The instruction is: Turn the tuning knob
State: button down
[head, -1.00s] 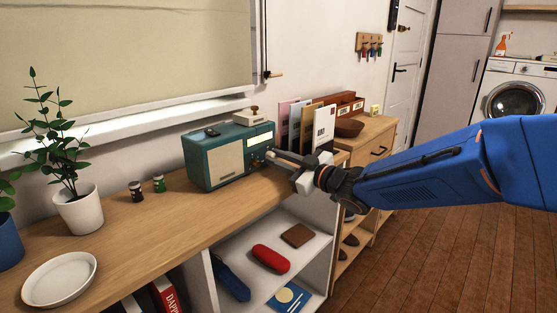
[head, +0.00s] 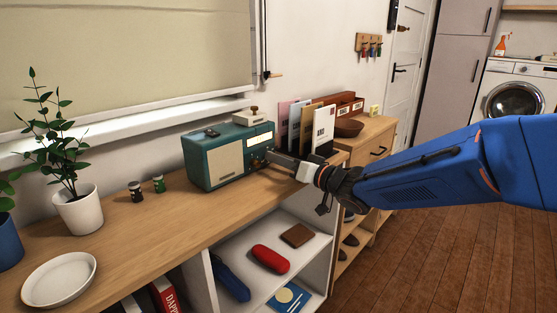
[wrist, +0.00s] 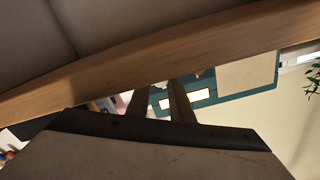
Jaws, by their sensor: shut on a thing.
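The teal radio (head: 226,162) stands on the wooden counter, with a cream grille and a pale lit dial on its front. My gripper (head: 270,153) reaches in from the right, its fingertips at the right end of the radio's front. It is shut on the tuning knob, which the fingers mostly hide in the head view. In the wrist view the radio (wrist: 232,92) appears upside down, with the lit dial beyond my two dark fingers (wrist: 160,92). The knob between the fingertips cannot be made out clearly there.
Upright envelopes (head: 322,125) in a holder stand close behind my gripper. Open shelves with a red case (head: 270,259) lie below.

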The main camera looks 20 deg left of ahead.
jog(key=shift+m, duration=0.5)
jog(key=c, duration=1.6)
grip_release()
jog(key=shift+o, duration=0.2)
jog(key=shift+d, duration=0.15)
jog(key=v, duration=1.7)
jog(key=shift+s+d, duration=0.1)
